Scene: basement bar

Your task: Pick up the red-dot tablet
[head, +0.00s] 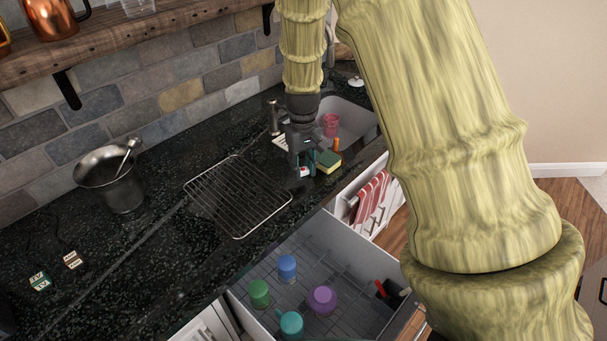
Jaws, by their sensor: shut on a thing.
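My gripper (302,166) points down over the dark counter, just left of the sponge and near the sink. It is shut on a small white thing with a red mark (305,172), which appears to be the red-dot tablet. My fingers hide part of it, and it is too small to make out more. I cannot tell whether it touches the counter.
A yellow and green sponge (328,161) lies close beside my gripper. The sink (355,120) holds a pink cup (331,124). A wire rack (238,194) lies to the left. An open drawer (345,262) with several coloured cups juts out below the counter.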

